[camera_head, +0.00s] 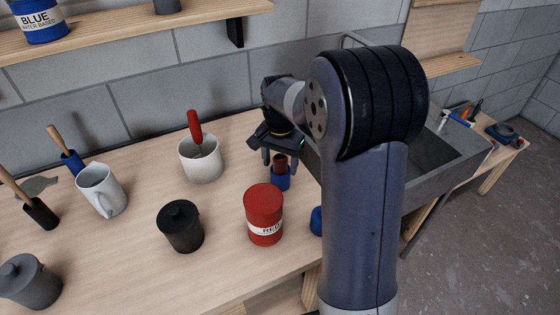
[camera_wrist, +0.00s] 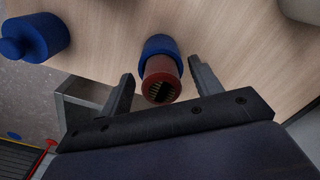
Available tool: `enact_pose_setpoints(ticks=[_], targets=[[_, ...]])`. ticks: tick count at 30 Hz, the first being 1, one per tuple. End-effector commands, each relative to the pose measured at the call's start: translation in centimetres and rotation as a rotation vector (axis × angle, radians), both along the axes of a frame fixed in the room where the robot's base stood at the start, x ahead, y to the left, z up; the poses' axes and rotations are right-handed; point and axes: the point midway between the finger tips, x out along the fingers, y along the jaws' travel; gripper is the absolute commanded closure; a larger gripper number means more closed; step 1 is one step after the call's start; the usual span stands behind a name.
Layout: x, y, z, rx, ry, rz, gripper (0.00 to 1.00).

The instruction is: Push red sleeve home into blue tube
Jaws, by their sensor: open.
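The blue tube (camera_head: 280,183) stands upright on the wooden bench, near its edge by the sink. The red sleeve (camera_head: 281,162) sits at its top end and sticks up out of it; how deep it goes cannot be seen. In the wrist view the red sleeve (camera_wrist: 161,80) shows its open, dark, ribbed end, with the blue tube (camera_wrist: 158,45) beyond it. My gripper (camera_head: 281,164) is open, with one finger on each side of the red sleeve. In the wrist view gaps show between the sleeve and both fingers (camera_wrist: 162,80).
A red paint can (camera_head: 264,222) stands close in front of the tube. A dark lidded pot (camera_head: 180,226), a white cup with a red-handled tool (camera_head: 200,160) and a white jug (camera_head: 101,190) stand to the left. A blue object (camera_head: 316,221) is partly behind my arm. The sink (camera_head: 440,150) is to the right.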

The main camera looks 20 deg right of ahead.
Motion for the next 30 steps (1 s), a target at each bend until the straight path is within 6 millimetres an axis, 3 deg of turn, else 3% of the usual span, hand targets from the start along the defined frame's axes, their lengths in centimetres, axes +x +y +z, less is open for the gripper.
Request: enact_pose_setpoints(ticks=[5, 12, 18, 30], targets=[[0.1, 0.0, 2.1, 0.0, -0.006, 0.0, 0.4], [0.1, 0.0, 7.0, 0.0, -0.006, 0.0, 0.4], [0.1, 0.0, 9.9, 0.0, -0.004, 0.0, 0.4], [0.0, 0.0, 10.7, 0.0, 0.0, 0.0, 0.4]])
